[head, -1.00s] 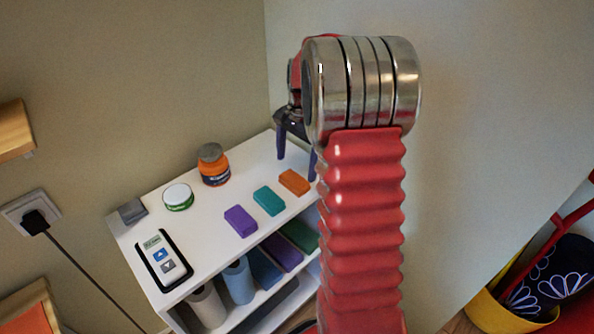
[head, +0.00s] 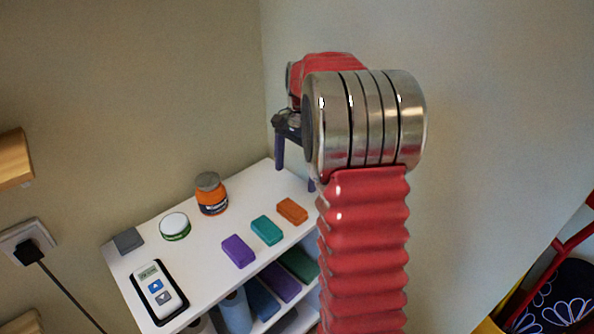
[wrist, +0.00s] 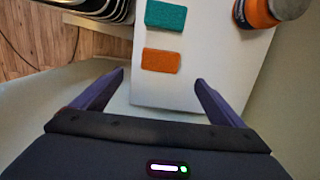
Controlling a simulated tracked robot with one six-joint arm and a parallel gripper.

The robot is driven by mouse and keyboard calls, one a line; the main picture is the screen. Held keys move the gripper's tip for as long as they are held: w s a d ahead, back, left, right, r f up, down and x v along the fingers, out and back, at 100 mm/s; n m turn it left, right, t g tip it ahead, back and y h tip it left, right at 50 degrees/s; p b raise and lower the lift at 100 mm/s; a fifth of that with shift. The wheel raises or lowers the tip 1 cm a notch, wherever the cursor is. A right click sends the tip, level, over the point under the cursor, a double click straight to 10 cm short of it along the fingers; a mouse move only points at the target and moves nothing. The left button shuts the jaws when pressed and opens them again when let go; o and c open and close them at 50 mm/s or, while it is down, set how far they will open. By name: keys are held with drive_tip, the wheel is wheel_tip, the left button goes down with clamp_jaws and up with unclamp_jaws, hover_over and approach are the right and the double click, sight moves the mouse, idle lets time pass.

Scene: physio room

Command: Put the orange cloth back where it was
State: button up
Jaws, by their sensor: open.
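The orange cloth (head: 292,210), a small flat folded block, lies on the white shelf top (head: 203,262) near its right front edge, at the end of a row with a teal cloth (head: 266,230) and a purple cloth (head: 238,251). My gripper (head: 296,170) is open and empty above the right end of the shelf, partly hidden by my arm. In the wrist view, the orange cloth (wrist: 161,61) shows just beyond the space between my open fingertips (wrist: 159,78), with the teal cloth (wrist: 166,17) behind it. My fingers look apart from it.
An orange jar with a grey lid (head: 211,194), a white-lidded tub (head: 174,226), a grey block (head: 128,241) and a remote-like device (head: 158,290) stand on the shelf top. Rolls and folded items fill the shelves below. Walls close off the back. A yellow tub (head: 507,310) stands at right.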

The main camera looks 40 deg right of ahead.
drive_tip(key=s+a+r+n+t, duration=0.1)
drive_tip(key=s+a+r+n, duration=0.2)
drive_tip(key=a, duration=0.2)
drive_tip(key=s+a+r+n+t+h, duration=0.1)
drive_tip(key=s+a+r+n, duration=0.15)
drive_tip(key=a, duration=0.25)
drive_tip(key=s+a+r+n+t, duration=0.1)
drive_tip(key=s+a+r+n, duration=0.15)
drive_tip(key=a, duration=0.35)
drive_tip(key=s+a+f+n+t, duration=0.2)
drive_tip(key=s+a+n, duration=0.6)
drive_tip(key=s, duration=0.5)
drive_tip(key=shift+s+a+t, duration=0.4)
drive_tip(key=shift+a, duration=0.5)
